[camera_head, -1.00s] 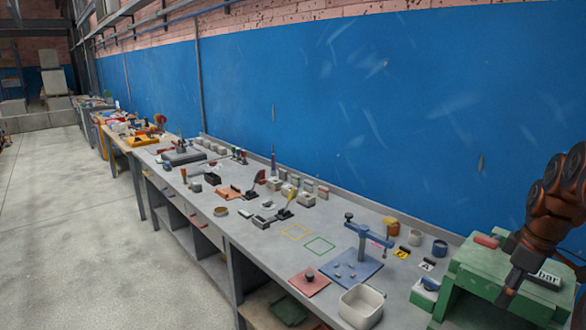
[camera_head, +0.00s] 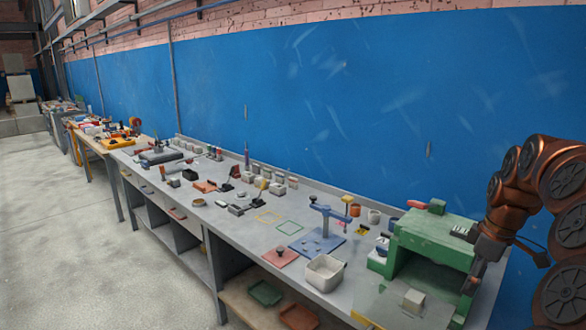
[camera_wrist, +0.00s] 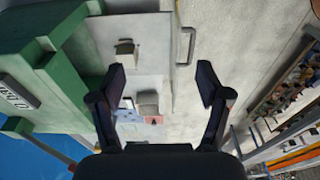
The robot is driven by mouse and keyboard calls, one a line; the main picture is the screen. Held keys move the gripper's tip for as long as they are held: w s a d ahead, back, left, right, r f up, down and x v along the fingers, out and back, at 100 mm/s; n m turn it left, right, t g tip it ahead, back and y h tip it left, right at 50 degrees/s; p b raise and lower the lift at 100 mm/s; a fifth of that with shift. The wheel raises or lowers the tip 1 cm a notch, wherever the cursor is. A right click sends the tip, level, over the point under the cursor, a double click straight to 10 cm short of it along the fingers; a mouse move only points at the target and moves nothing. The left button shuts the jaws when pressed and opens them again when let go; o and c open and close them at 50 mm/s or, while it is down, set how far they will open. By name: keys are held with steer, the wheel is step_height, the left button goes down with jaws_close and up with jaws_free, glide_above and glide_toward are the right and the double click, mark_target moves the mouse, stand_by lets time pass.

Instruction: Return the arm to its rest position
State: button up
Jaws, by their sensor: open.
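My copper-coloured arm (camera_head: 535,185) is bent at the right of the head view, beside the green box-like housing (camera_head: 440,236). My gripper (camera_wrist: 160,88) shows in the wrist view as two dark fingers spread wide apart, with nothing held between them. In the head view it is small and dark near the housing's right side, and its fingertips are hard to make out. In the wrist view a pale panel (camera_wrist: 142,30) with small blocks and a handle (camera_wrist: 186,46) lies beyond the fingers.
The long grey bench holds a blue plate with a clamp (camera_head: 322,240), a red plate (camera_head: 280,257) and a white bin (camera_head: 325,273). A grey block (camera_head: 413,301) stands in front of the green housing. Open floor (camera_head: 70,220) lies to the left.

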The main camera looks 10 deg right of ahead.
steer(key=s+a+f+m+g+b, duration=0.1)
steer(key=s+a+f+b, duration=0.15)
steer(key=a, duration=0.85)
steer(key=s+a+f+m+b, duration=0.1)
steer(key=s+a+f+b, duration=0.15)
steer(key=a, duration=0.85)
steer(key=s+a+f+m+g+b, duration=0.1)
steer(key=s+a+f+m+b, duration=0.1)
steer(key=s+a+f, duration=0.3)
steer(key=s+a+f+m+g+b, duration=0.1)
steer(key=s+a+f, duration=0.4)
steer(key=s, duration=0.6)
steer(key=shift+s+a+f+m+h+b, duration=0.25)
steer(key=shift+s+f+m+h+b, duration=0.15)
steer(key=shift+f+m+b, duration=0.5)
